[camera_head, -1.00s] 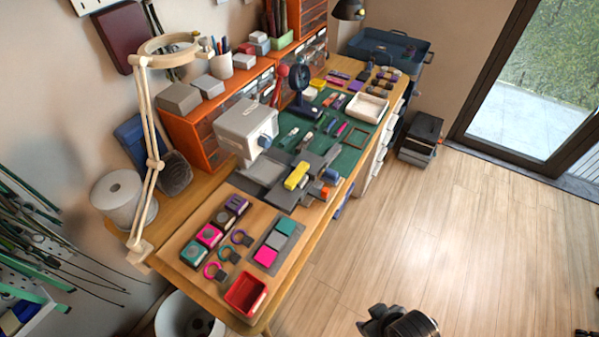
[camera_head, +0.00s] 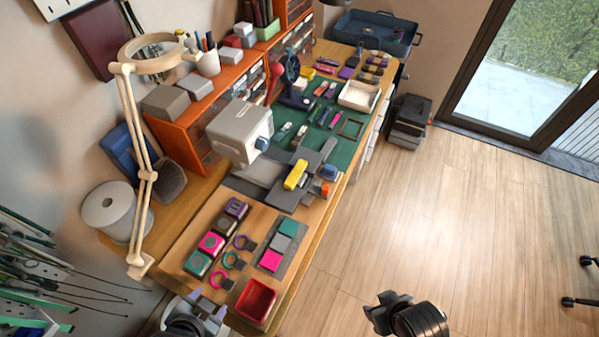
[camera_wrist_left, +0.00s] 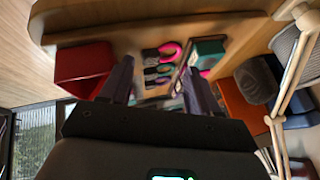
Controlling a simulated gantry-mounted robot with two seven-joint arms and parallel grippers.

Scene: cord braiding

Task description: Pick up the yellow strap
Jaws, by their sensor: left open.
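I see no item that is clearly a yellow strap. My left gripper (camera_head: 207,304) is open and empty at the bench's near end, left of the red tray (camera_head: 256,300) and well away from both yellow items. In the left wrist view its two fingers (camera_wrist_left: 157,66) are spread apart, with strap rings beyond them. My right gripper (camera_head: 388,308) shows dark and partly cut off over the floor; its jaws are unclear.
Pink, teal and purple rings with dark tags (camera_head: 232,260) lie beside coloured blocks (camera_head: 211,243) on the near board. A lamp arm (camera_head: 146,175) and white spool (camera_head: 113,212) stand on the left. A grey machine (camera_head: 238,130) stands mid-bench.

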